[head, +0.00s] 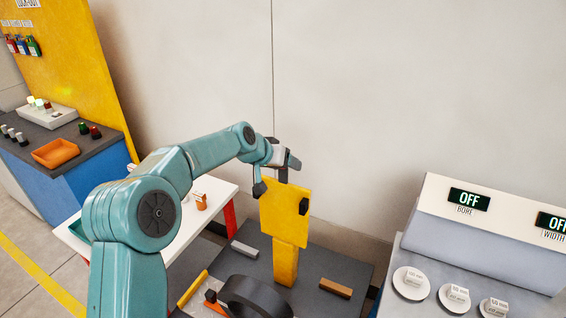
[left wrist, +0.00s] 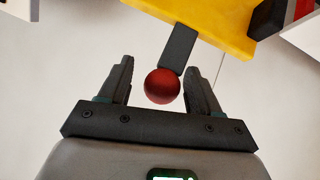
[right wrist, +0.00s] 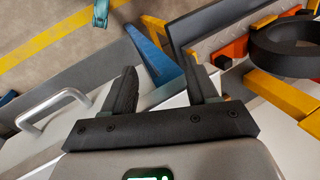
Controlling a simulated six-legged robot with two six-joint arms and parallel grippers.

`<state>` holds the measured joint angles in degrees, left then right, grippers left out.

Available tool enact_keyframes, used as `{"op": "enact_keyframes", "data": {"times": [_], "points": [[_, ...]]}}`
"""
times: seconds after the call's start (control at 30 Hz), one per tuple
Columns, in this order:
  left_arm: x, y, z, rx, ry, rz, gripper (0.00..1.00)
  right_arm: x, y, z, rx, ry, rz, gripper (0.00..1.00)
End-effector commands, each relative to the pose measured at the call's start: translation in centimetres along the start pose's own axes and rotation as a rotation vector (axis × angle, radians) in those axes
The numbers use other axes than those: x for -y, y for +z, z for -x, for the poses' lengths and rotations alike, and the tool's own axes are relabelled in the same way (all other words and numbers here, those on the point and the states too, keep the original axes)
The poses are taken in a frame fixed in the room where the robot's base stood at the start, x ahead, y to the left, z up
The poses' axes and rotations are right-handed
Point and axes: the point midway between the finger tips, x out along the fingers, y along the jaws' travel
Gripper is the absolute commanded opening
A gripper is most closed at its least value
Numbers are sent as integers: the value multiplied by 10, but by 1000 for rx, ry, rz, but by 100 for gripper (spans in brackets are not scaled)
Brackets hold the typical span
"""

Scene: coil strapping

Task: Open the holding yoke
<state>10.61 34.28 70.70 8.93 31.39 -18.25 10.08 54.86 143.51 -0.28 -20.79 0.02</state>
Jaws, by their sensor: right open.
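The yellow holding yoke (head: 283,215) stands upright on a yellow post above the dark bench. A red ball knob (left wrist: 162,86) sits on the end of a short dark lever (left wrist: 179,48) that sticks out from the yellow plate. My left gripper (head: 276,175) is at the top of the yoke. In the left wrist view its fingers (left wrist: 159,62) are apart, with the knob between them, closer to the right finger; I cannot tell if they touch. The head view hides the knob. My right gripper (right wrist: 160,62) is open and empty, outside the head view.
A black coil (head: 255,297) lies at the front of the dark bench (head: 315,262); it also shows in the right wrist view (right wrist: 290,48). An orange-brown block (head: 336,288) and a grey bar (head: 244,249) lie near the yoke. A console with OFF displays (head: 490,225) stands right.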

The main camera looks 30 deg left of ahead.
Motion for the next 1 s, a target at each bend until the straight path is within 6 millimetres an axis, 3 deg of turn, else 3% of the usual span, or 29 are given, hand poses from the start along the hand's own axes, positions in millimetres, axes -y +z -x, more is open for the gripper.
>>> {"op": "enact_keyframes", "data": {"times": [0.27,0.37,0.7,0.83,1.0], "points": [[2,-2,10,-8,-4,-1,63,-2,0,-4,0,0,0,58],[2,-1,28,-11,-4,-1,63,-4,0,-12,0,0,0,58],[0,-1,118,-9,-3,-2,63,-12,-1,-32,0,0,0,58],[0,-1,142,-6,-3,-2,63,-13,-1,-36,0,0,0,58],[-1,0,160,-2,-2,-1,63,-14,-1,-37,0,0,0,58]]}}
